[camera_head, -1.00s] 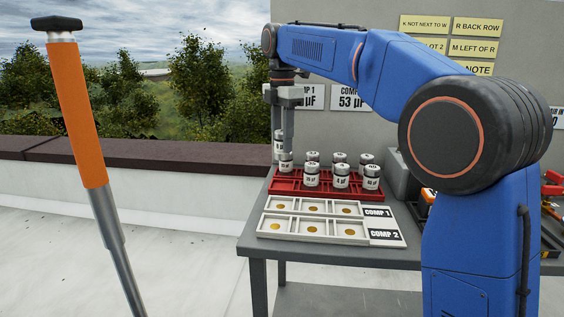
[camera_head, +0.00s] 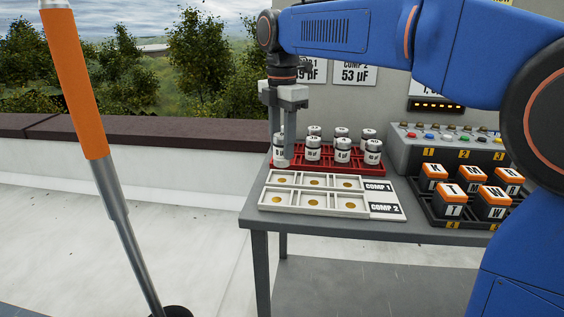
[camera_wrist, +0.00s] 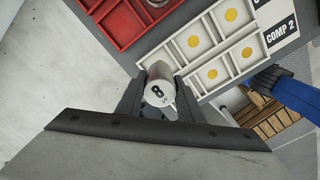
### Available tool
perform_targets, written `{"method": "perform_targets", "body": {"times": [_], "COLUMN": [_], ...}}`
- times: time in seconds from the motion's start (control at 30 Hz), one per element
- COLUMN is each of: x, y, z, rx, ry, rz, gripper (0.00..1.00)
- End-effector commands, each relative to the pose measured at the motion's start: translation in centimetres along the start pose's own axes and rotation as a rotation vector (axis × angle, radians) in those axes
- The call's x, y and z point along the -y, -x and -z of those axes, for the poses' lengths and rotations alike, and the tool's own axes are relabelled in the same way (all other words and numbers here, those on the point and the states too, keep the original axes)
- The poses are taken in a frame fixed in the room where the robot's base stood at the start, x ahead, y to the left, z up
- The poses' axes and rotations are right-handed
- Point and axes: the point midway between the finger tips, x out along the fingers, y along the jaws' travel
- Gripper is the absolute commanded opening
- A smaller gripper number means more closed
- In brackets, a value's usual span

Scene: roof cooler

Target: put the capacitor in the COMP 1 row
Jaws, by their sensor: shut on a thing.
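My gripper (camera_head: 281,135) is shut on a capacitor (camera_head: 279,152), a white-and-grey can. The white tray (camera_head: 386,198) lies in front of the rack, with a COMP 1 row behind and a COMP 2 row in front. The visible compartments of both rows are empty, with gold discs in them.
Several capacitors (camera_head: 343,150) stand in the red rack, close to my gripper's right. An orange-and-grey pole (camera_head: 115,205) stands at the left.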

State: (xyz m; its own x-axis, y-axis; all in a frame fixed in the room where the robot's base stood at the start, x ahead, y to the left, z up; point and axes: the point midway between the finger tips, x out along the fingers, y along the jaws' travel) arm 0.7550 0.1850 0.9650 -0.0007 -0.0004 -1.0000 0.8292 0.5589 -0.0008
Motion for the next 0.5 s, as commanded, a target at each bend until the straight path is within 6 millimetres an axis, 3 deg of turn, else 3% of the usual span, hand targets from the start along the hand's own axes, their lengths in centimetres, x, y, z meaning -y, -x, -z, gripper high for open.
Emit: {"method": "perform_targets", "body": {"times": [0.5], "x": [0.0], "y": [-4.5], "z": [0.0], "rx": [0.0], "ry": [0.0], "rz": [-0.001], "gripper": [0.09]}}
